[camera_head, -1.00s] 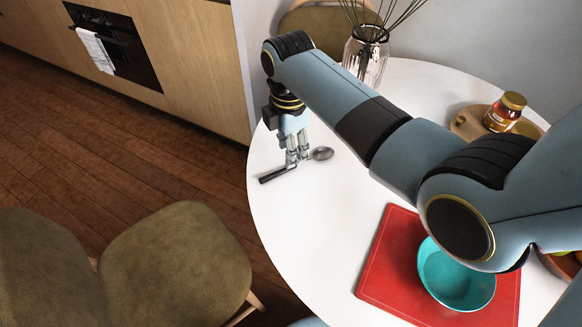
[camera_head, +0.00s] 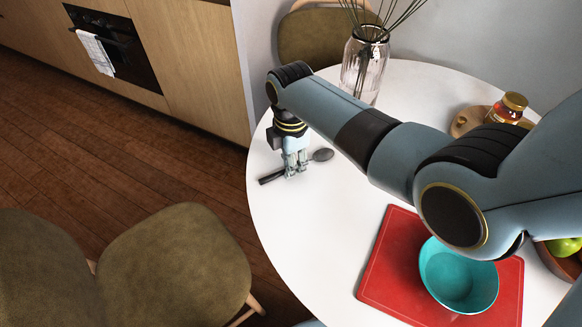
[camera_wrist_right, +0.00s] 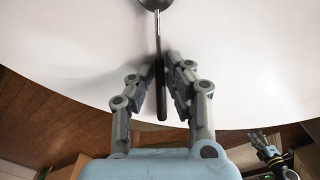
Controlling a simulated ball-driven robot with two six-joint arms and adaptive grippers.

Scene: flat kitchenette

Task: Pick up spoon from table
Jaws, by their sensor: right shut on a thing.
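The spoon (camera_head: 322,155) has a metal bowl and a dark handle. It is at the left part of the white round table (camera_head: 330,215), with its bowl to the right. My right gripper (camera_head: 295,172) points down over it and is shut on its handle. In the right wrist view, the handle (camera_wrist_right: 161,92) runs between the two fingers (camera_wrist_right: 170,60), with the bowl at the top edge. I cannot tell whether the spoon touches the table. My left gripper (camera_wrist_right: 264,146) shows small at the lower right of the right wrist view; its finger state is unclear.
A glass vase (camera_head: 364,66) with stems stands behind my right arm. A teal bowl (camera_head: 458,278) sits on a red board (camera_head: 390,262) at the front. A jar (camera_head: 508,107) on a wooden tray and a fruit bowl are at the right. Chairs (camera_head: 182,262) stand left of the table.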

